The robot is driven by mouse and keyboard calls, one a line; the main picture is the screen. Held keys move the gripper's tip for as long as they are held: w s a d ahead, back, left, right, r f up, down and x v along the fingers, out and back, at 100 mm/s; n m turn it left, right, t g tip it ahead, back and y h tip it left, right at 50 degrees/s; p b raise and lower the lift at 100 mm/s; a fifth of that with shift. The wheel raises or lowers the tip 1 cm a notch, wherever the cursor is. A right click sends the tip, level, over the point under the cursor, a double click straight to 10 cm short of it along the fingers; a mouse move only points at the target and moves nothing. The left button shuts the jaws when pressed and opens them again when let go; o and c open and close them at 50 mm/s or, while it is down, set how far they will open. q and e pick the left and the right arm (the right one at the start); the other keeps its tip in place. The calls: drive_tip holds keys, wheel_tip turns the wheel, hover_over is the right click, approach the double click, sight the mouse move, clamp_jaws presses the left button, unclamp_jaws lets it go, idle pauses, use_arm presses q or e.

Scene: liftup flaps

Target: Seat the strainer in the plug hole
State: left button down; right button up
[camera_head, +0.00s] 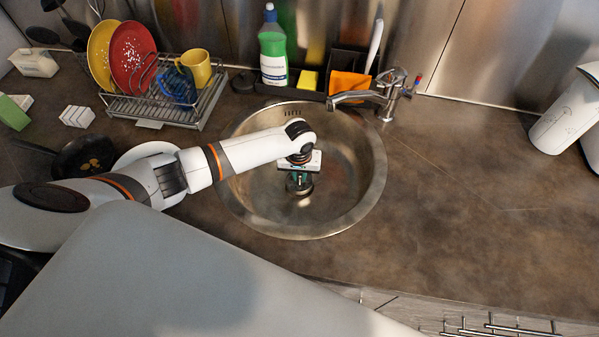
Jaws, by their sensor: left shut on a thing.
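The round steel sink (362,185) is set in the brown counter. My left gripper (299,182) points down into the bowl, with the arm reaching in from the left over the rim. It is shut on the strainer (301,189), a small dark round piece low in the bowl, mostly covered by the gripper. The plug hole cannot be made out apart from the strainer and gripper, so I cannot tell whether the strainer touches it. My right gripper is not in view.
A tap (385,95) stands at the sink's back right. A dish rack (160,108) with plates and a yellow mug (198,67) stands back left.

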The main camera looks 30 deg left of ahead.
sight(299, 183)
use_arm(q)
drive_tip(key=shift+f+b, duration=1)
drive_tip(key=shift+f, duration=1.05)
drive_tip(key=c, duration=1.3)
unclamp_jaws()
drive_tip(key=shift+r, duration=0.1)
drive_tip(key=r, duration=0.8)
drive_tip(key=s+r, duration=0.1)
drive_tip(key=r, duration=0.3)
drive_tip(key=shift+d+p, duration=0.15)
drive_tip(key=shift+p, duration=0.15)
